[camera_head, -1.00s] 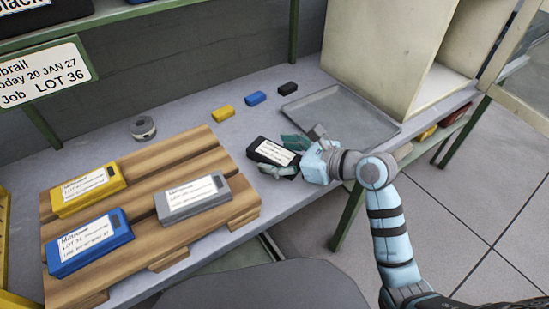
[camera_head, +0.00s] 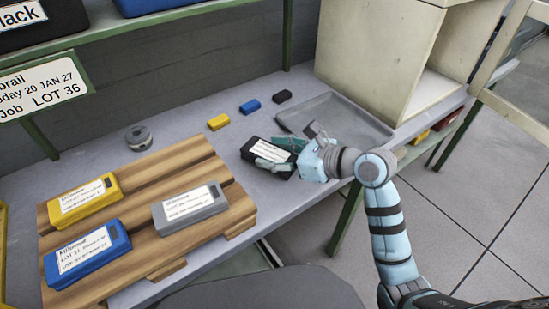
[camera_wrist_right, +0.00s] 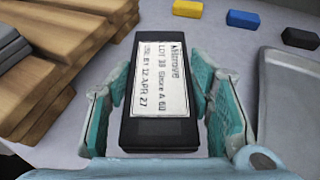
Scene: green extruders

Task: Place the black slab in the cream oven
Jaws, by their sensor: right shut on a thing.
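The black slab (camera_head: 268,153) with a white label is at the middle of the bench in the head view, just right of the pallet. My right gripper (camera_head: 281,156) is shut on it, and its fingers cover part of the slab. In the right wrist view the slab (camera_wrist_right: 160,92) lies lengthwise between the teal fingers of my right gripper (camera_wrist_right: 160,105). The cream oven (camera_head: 430,75) stands at the back right of the bench with its front open and its door swung out to the right. My left gripper is not in view.
A wooden pallet (camera_head: 180,165) bears yellow, blue and grey slabs. A grey tray (camera_head: 345,115) lies between the slab and the oven. Small yellow, blue and black blocks (camera_head: 250,106) and a tape roll (camera_head: 138,138) sit behind. The oven door (camera_head: 520,70) stands open.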

